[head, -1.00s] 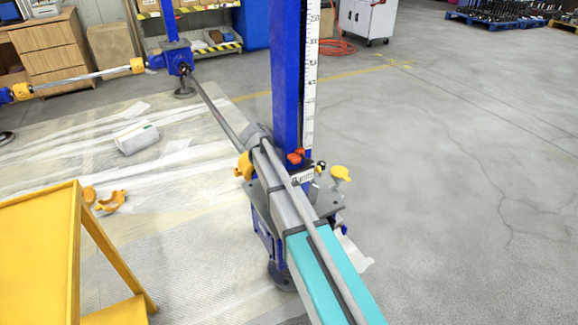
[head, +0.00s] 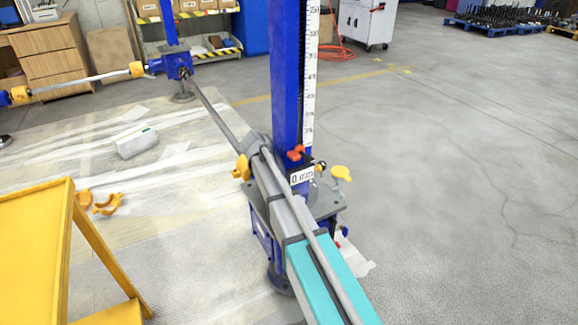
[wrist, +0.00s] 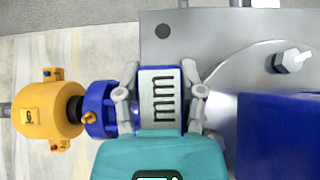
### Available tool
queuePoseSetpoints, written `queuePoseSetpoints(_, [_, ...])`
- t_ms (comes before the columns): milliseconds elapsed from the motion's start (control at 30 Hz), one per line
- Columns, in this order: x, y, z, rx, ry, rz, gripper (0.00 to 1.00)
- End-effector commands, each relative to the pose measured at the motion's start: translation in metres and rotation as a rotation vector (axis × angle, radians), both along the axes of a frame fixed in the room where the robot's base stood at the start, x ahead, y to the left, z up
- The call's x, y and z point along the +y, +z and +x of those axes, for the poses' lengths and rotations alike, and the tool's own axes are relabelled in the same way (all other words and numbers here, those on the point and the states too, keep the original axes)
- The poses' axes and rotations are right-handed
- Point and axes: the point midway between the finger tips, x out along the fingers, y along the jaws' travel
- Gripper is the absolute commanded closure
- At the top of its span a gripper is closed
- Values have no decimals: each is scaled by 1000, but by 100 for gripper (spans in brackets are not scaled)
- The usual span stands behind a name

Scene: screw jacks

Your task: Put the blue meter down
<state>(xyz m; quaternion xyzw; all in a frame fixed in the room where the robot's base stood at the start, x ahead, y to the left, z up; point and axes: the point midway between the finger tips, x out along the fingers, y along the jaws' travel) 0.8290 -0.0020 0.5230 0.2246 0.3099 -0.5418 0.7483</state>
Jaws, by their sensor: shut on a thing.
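The blue meter (wrist: 146,100) sits between the two grey fingers of my gripper (wrist: 160,97) in the wrist view. Its white face reads "mm" sideways. My gripper is shut on it. The meter is over or beside the grey base plate (wrist: 217,48) of a screw jack; I cannot tell whether it touches the plate. In the head view the jack's tall blue post (head: 288,75) carries a white ruler (head: 311,75). My arm covers the gripper and the meter there.
A yellow coupling (wrist: 45,95) marked 6 lies left of the meter. The blue post (wrist: 279,135) stands close on the right, with a hex bolt (wrist: 292,61) behind. In the head view a yellow stand (head: 35,255) is at left. Open floor (head: 470,170) lies to the right.

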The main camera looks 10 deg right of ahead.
Motion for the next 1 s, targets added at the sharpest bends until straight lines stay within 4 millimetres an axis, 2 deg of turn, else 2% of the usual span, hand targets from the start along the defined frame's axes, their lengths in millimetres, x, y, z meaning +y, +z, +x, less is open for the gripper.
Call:
queuePoseSetpoints(33, [0,-2,0,0,0,0,100])
queuePoseSetpoints(67, [0,-2,0,0,0,0,46])
queuePoseSetpoints(100, [0,-1,0,0,0,0,38])
queuePoseSetpoints(133, [0,-1,0,0,0,0,35])
queuePoseSetpoints(633, [1,2,0,0,1,0,35])
queuePoseSetpoints(1000, [21,26,-7,0,1,0,35])
